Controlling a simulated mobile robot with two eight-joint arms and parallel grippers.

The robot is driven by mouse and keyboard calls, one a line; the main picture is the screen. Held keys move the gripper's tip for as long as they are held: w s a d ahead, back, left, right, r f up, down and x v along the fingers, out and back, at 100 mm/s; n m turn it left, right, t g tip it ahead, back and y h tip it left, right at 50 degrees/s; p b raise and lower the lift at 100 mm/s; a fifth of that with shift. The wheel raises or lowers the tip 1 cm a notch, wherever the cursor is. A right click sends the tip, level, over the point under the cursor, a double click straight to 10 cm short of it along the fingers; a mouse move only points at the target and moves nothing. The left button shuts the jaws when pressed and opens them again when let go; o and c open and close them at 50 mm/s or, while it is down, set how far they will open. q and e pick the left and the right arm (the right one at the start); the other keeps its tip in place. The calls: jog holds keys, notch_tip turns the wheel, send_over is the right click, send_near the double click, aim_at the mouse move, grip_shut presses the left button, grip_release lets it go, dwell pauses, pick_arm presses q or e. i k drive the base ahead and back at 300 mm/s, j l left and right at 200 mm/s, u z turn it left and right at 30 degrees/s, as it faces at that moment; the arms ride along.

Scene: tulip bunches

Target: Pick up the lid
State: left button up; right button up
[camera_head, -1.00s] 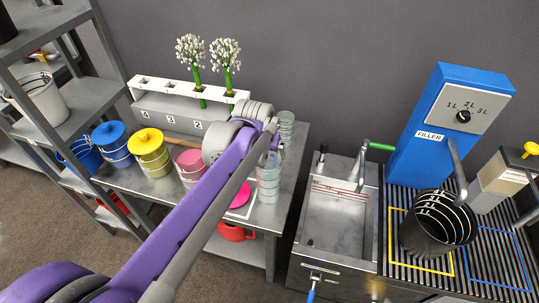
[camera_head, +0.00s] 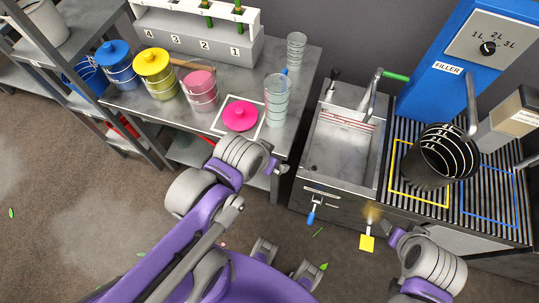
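A bright pink lid (camera_head: 240,115) with a round knob lies on the grey table inside a white outlined square. A pink pot (camera_head: 201,92) stands just left of it, with no bright pink lid on top. My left gripper (camera_head: 281,167) is at the table's front edge, in front of and below the lid in the picture and apart from it. Its fingers are small and seen at an angle, so their opening is unclear. My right gripper (camera_head: 389,236) is at the lower right, in front of the sink cabinet, away from the lid. Its finger opening is also unclear.
A blue-lidded pot (camera_head: 118,69) and a yellow-lidded pot (camera_head: 155,78) stand farther left. A clear ribbed cylinder (camera_head: 277,100) stands close to the lid's right. A numbered rack (camera_head: 195,40) is behind. A sink (camera_head: 340,150) and a black bucket (camera_head: 437,160) are at right.

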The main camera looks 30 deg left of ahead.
aim_at(240, 116)
jog(key=k+l+u, duration=0.15)
jog(key=u, duration=1.3)
